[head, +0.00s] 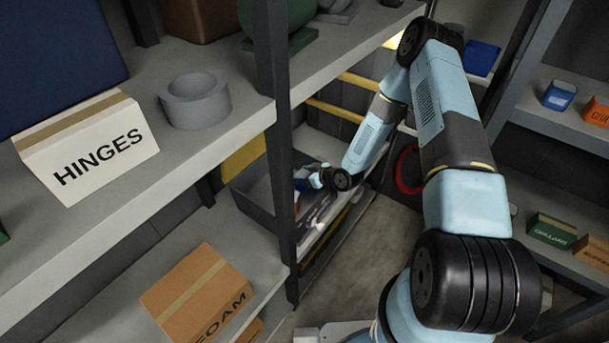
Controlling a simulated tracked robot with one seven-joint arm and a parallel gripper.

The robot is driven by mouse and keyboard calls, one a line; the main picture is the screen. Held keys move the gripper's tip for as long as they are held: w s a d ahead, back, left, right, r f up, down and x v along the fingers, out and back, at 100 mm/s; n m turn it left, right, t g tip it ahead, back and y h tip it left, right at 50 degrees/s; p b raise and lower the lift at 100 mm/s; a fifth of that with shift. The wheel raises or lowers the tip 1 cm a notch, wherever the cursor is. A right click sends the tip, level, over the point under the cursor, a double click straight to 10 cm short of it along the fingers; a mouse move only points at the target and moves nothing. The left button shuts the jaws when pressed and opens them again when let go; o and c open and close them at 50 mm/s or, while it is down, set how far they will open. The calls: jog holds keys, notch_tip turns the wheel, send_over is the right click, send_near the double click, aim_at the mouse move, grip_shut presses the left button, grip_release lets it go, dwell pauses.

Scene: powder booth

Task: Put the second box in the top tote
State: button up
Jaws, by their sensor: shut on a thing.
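My arm reaches away to a rack behind the dark shelf upright.
The near shelf holds a HINGES box (88,147) and a grey ring (195,100). A FOAM box (197,290) lies on the shelf below. The dark upright (275,130) stands left of my arm. The right rack holds several small boxes, including a green one (551,231). Floor between is clear.

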jog(key=o, duration=1.1)
jog(key=v, duration=1.2)
jog(key=w+d+r+h, duration=0.2)
jog(key=d+r+h, duration=0.15)
jog(key=r, duration=0.35)
jog(key=w+d+r+h, duration=0.2)
jog(key=d+r, duration=0.3)
jog(key=r, duration=0.3)
jog(key=s+d+r+m+h, duration=0.2)
jog(key=d+r, duration=0.1)
jog(key=r, duration=0.5)
jog(key=s+d+r+m+h, duration=0.2)
jog(key=r, duration=0.6)
jog(key=s+d+r+m+g+h, duration=0.15)
jog(key=s+r+m, duration=0.25)
jog(key=s+r, duration=0.95)
jog(key=s+r+m, duration=0.1)
jog(key=s+r, duration=0.2)
jog(key=s, duration=0.4)
jog(key=s+a+r+m+y, duration=0.1)
jog(key=s+r, duration=0.2)
jog(key=s, duration=0.5)
jog(key=shift+a+r, duration=0.3)
